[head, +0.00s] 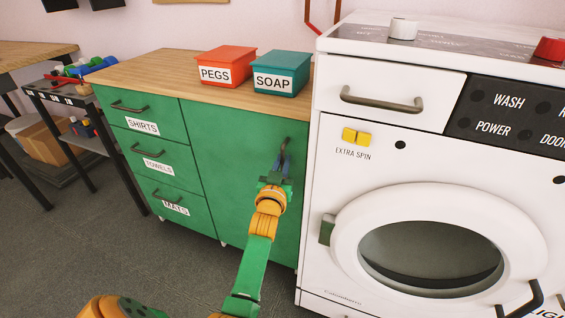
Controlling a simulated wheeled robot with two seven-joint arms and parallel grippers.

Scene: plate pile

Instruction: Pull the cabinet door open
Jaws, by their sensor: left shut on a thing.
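The green cabinet has a plain door (222,160) on its right half, and the door looks closed. A dark upright handle (286,146) sits near the door's right edge. My left gripper (281,168) is at the handle's lower part and is shut on it. The gripper hides the lower end of the handle. My left arm reaches up from the bottom of the head view in front of the door. My right gripper is not in view.
Drawers labelled SHIRTS, TOWELS and MATS (176,208) fill the cabinet's left half. A red PEGS box (226,65) and a teal SOAP box (277,73) stand on the wooden top (150,70). A white washing machine (335,165) stands close on the right. Grey floor (110,265) is clear in front.

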